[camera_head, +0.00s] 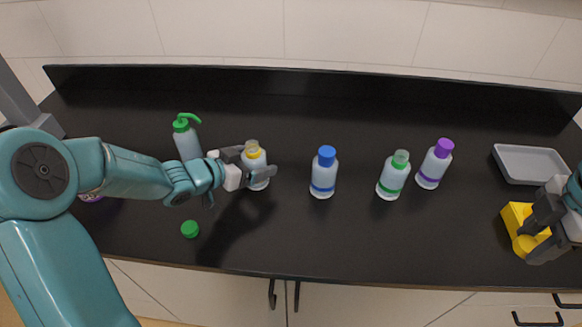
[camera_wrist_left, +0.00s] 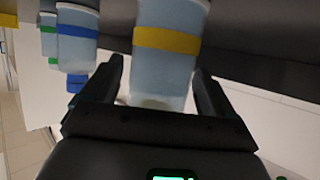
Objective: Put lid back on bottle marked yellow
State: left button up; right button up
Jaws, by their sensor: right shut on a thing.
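The bottle marked yellow (camera_head: 256,173) stands upright on the black counter, its top without a coloured lid. My left gripper (camera_head: 258,170) is around it, fingers open on either side. In the left wrist view the bottle (camera_wrist_left: 165,75) with its yellow band shows between the spread fingers, with a gap at the left finger. My right gripper (camera_head: 535,232) is at the right, shut on a small rounded yellow piece (camera_head: 524,245) that looks like the yellow lid. It is partly hidden by the fingers and overlaps a yellow block.
A blue-lidded bottle (camera_head: 323,174), a lidless green-banded bottle (camera_head: 392,177) and a purple-lidded bottle (camera_head: 435,165) stand to the right. A green lid (camera_head: 190,229) lies near the front edge. A green pump bottle (camera_head: 187,140) is behind my left arm. A grey tray (camera_head: 530,163) and yellow block (camera_head: 512,215) are at right.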

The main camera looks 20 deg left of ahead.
pick_arm(q)
jog(key=c, duration=1)
